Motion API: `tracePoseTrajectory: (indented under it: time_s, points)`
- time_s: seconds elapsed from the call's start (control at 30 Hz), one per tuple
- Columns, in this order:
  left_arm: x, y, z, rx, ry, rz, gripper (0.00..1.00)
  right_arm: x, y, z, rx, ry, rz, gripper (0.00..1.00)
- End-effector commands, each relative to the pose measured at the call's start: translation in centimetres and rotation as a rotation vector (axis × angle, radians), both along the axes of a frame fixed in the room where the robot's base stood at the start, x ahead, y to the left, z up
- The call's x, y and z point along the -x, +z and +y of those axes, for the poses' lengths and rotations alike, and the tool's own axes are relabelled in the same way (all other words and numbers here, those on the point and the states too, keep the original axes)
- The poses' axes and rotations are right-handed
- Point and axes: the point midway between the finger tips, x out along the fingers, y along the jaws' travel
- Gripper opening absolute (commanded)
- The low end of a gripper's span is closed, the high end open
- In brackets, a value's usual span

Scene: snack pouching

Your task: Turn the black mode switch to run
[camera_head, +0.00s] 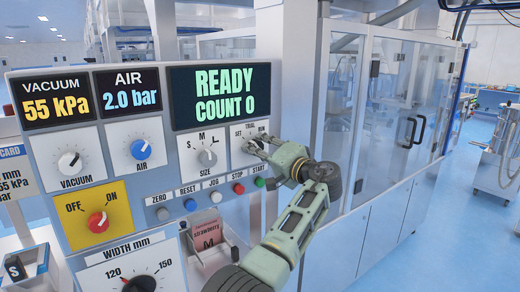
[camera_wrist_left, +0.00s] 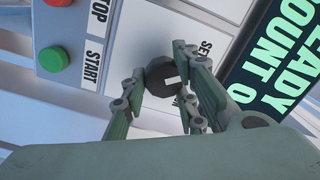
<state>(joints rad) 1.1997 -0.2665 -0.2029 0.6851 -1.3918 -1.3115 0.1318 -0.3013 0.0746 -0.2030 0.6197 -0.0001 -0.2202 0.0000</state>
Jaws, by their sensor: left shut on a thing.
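The black mode switch (camera_wrist_left: 158,76) is a round knob with a short white mark. In the left wrist view the mark points roughly right, on the side where the panel's labels are. SET shows there; fingers partly cover the other labels. In the head view the switch's white plate (camera_head: 240,159) reads SET, TRIAL and RUN, and the gripper mostly hides the knob. My left gripper (camera_head: 262,148) reaches it from the right. In the wrist view its fingers (camera_wrist_left: 163,95) are closed around the knob's sides. My right gripper is not in view.
A SIZE knob (camera_head: 207,157) sits just left of the switch. A row of buttons, with a green START button (camera_head: 260,182), lies below. The READY COUNT 0 display (camera_head: 221,95) is above. A glass-doored cabinet (camera_head: 385,130) stands to the right.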

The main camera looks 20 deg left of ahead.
Motion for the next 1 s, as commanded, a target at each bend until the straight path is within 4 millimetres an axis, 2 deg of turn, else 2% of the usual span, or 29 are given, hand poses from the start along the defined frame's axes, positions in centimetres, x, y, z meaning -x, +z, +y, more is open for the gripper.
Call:
tracePoseTrajectory:
  time_s: [0.47,1.0]
  points:
    - [0.3,-0.6,0.4,-0.267,0.002,0.359,0.01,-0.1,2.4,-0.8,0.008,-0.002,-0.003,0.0]
    - [0.7,-0.4,0.7,-0.58,0.004,0.767,0.01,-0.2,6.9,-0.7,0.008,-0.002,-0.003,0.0]
